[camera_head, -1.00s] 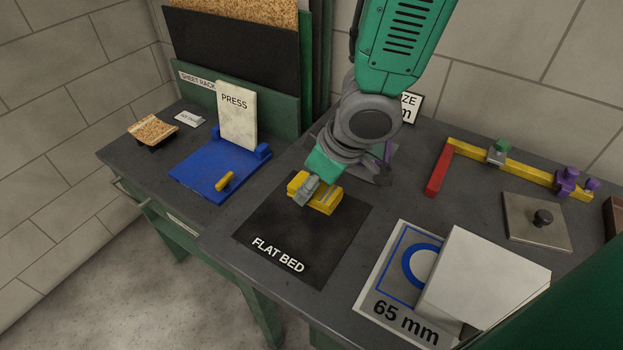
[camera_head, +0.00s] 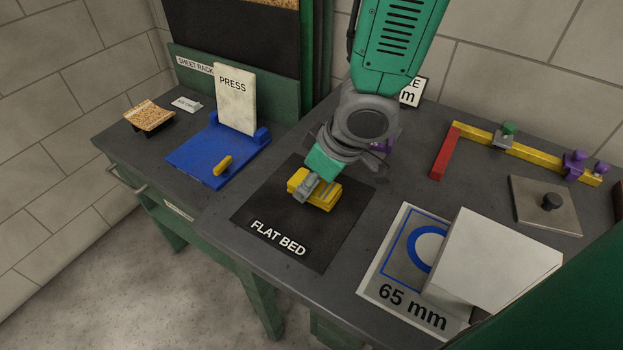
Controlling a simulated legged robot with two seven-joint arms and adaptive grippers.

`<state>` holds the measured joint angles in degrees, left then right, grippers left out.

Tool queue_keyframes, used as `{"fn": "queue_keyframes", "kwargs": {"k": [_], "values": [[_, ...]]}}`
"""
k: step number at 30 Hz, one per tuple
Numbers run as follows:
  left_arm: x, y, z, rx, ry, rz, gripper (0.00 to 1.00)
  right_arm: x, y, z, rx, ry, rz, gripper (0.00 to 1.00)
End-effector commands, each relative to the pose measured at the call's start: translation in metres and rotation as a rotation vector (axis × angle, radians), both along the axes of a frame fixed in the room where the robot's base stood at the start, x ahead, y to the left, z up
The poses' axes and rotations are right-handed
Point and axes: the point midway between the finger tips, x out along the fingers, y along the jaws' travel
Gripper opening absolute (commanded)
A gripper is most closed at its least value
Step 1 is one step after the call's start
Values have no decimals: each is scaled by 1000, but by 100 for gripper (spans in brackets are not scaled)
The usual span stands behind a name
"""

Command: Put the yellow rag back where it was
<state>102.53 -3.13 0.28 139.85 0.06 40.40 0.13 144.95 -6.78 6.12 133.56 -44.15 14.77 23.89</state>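One arm of mine comes in at the top, right of centre, and slants down to the left; I take it as my right. Its grey gripper (camera_head: 307,188) is over the black mat marked FLAT BED (camera_head: 268,215) and closed on a yellow piece (camera_head: 324,198), which I take as the yellow rag. The piece looks thick and folded, with a paler strip, and the fingers partly cover it. I cannot tell whether it touches the mat. My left gripper is not in view.
A blue press (camera_head: 205,160) and a brown-topped block (camera_head: 150,117) stand at the left. A white box (camera_head: 495,260) overlaps the 65 mm card (camera_head: 400,290). At the right are a red-and-yellow bar gauge (camera_head: 445,155) and a knobbed plate (camera_head: 545,207). A sheet rack (camera_head: 240,85) stands behind.

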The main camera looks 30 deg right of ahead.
Motion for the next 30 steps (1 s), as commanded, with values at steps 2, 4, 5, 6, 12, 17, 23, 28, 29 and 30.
{"fn": "queue_keyframes", "kwargs": {"k": [2, 4, 5, 6, 12, 17, 23, 28, 29, 30], "values": [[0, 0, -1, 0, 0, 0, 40, 0, 0, -1, 0, 0, 0, 1], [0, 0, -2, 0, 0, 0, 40, 0, 0, -2, 0, 0, 0, 1], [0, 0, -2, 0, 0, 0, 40, 0, 0, -3, 0, 0, 0, 1], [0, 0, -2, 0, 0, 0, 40, 0, 0, -4, 0, 0, 0, 1], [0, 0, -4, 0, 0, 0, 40, 0, 0, -7, 0, 0, 1, 1], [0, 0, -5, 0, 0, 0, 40, 0, 0, -8, 0, 0, 1, 49], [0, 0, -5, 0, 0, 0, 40, 0, 0, -7, 0, 0, 1, 49], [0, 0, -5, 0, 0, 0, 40, 0, 0, -7, 0, 0, 0, 49], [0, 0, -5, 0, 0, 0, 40, 0, 0, -7, 0, 0, 0, 60], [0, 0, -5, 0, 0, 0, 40, 0, 0, -7, 0, 0, 0, 73]]}}
